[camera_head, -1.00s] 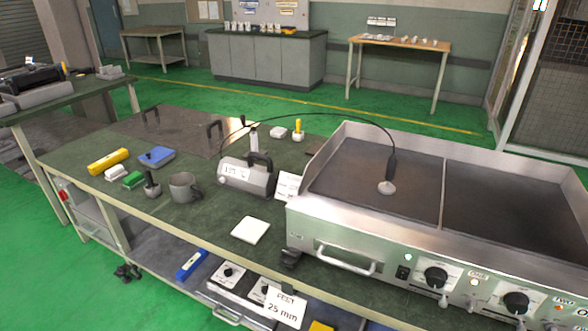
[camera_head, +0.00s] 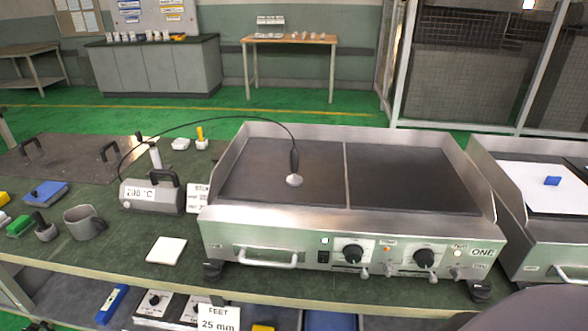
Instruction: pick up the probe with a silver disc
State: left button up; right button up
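The probe (camera_head: 294,165) has a black handle and a silver disc (camera_head: 293,180) at its lower end. It stands roughly upright with the disc on the left dark plate of the griddle (camera_head: 262,193). A thin black cable arches from the probe to a grey meter box (camera_head: 152,196) with a black handle and a temperature label, left of the griddle. Neither gripper shows in the head view. A dark rounded shape at the bottom right edge is too cut off to identify.
A white square tile (camera_head: 166,250) and a grey mug (camera_head: 84,222) are on the green bench (camera_head: 120,258) left of the griddle. A second griddle (camera_head: 540,235) with a white sheet (camera_head: 536,187) and blue block (camera_head: 552,181) stands at right. The griddle has raised side and back walls.

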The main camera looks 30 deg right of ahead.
aim_at(294, 179)
jog(key=z, duration=0.75)
